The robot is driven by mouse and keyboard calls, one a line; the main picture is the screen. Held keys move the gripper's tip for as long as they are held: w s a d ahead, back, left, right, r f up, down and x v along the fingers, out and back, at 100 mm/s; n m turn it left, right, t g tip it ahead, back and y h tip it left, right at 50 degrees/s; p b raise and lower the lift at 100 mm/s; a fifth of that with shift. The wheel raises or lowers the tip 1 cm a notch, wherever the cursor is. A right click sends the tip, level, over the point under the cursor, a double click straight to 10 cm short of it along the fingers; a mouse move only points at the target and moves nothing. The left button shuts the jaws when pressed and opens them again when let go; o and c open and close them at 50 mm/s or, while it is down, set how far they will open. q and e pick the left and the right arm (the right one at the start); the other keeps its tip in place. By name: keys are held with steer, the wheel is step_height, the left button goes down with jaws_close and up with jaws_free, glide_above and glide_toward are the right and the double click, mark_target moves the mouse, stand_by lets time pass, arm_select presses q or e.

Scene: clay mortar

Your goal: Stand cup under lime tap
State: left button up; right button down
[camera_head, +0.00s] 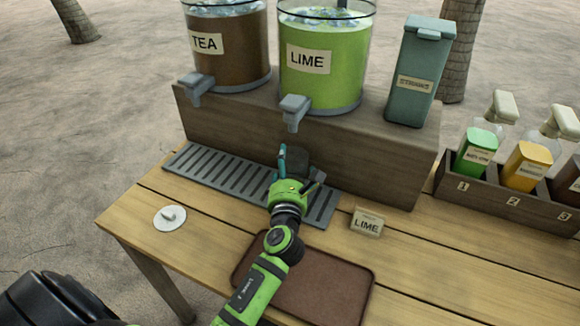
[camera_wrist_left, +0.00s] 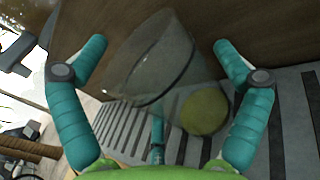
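The clear cup (camera_wrist_left: 160,75) shows in the left wrist view between the two teal fingers of my left gripper (camera_wrist_left: 165,55). A round yellow-green thing (camera_wrist_left: 205,110) shows at the cup's lower right; I cannot tell whether it is in the cup or beside it. The fingers are spread, with gaps visible to the cup. In the head view my left gripper (camera_head: 298,165) is over the slotted drip tray, below the lime tap (camera_head: 294,108). The cup is a faint grey shape (camera_head: 297,158) there, mostly hidden. My right gripper is not in view.
The lime dispenser (camera_head: 335,70) and tea dispenser (camera_head: 235,45) stand on a wooden riser (camera_head: 380,165) behind the drip tray (camera_head: 215,175). A brown tray (camera_head: 345,285), LIME sign (camera_head: 367,222) and white disc (camera_head: 170,218) lie in front. A straw box (camera_head: 415,85) and bottle rack (camera_head: 490,205) are right.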

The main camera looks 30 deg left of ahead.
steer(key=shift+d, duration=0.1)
arm_select(q)
steer(key=shift+r, duration=0.2)
steer(key=v, duration=1.1)
steer(key=shift+s+d+b, duration=0.15)
steer(key=shift+s+b, duration=0.05)
steer(key=shift+b, duration=0.1)
steer(key=shift+s+d, duration=0.1)
steer(key=shift+s, duration=0.2)
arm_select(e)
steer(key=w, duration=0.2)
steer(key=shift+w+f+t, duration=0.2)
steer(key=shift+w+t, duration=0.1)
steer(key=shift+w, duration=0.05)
